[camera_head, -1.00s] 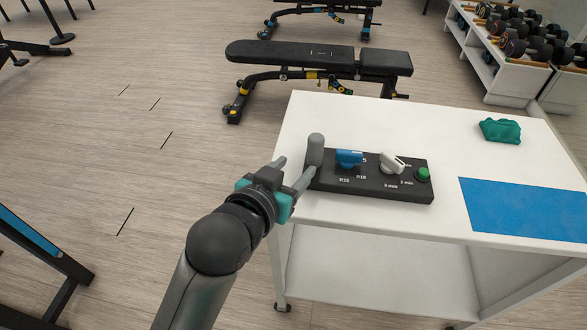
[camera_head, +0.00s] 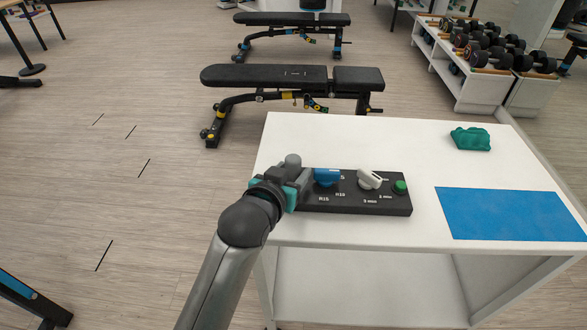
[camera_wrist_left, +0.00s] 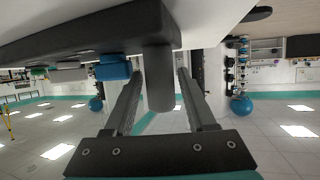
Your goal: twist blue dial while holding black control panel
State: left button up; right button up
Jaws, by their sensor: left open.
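The black control panel (camera_head: 350,204) lies on the white table near its left front corner. It carries a blue dial (camera_head: 326,177), a white dial (camera_head: 370,179), a green button (camera_head: 399,187) and an upright grey post (camera_head: 293,160) at its left end. My left gripper (camera_head: 297,180) is at the panel's left end. In the left wrist view, the grey post (camera_wrist_left: 158,80) stands between the two open fingers (camera_wrist_left: 157,92), and the blue dial (camera_wrist_left: 113,68) is just beside one finger. Contact with the post cannot be made out. My right gripper does not show.
The white table (camera_head: 300,135) also bears a blue mat (camera_head: 510,213) and a crumpled green cloth (camera_head: 470,138) on the right. Its middle back is clear. A black bench (camera_head: 290,77) and a dumbbell rack (camera_head: 470,75) stand behind.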

pick_arm(q)
jog(key=shift+w+d+f, duration=0.15)
jog(key=shift+w+f, duration=0.1)
jog(key=shift+w, duration=0.3)
grip_shut()
grip_release()
jog(key=shift+c, duration=0.4)
grip_shut()
dwell(0.4)
dwell(1.0)
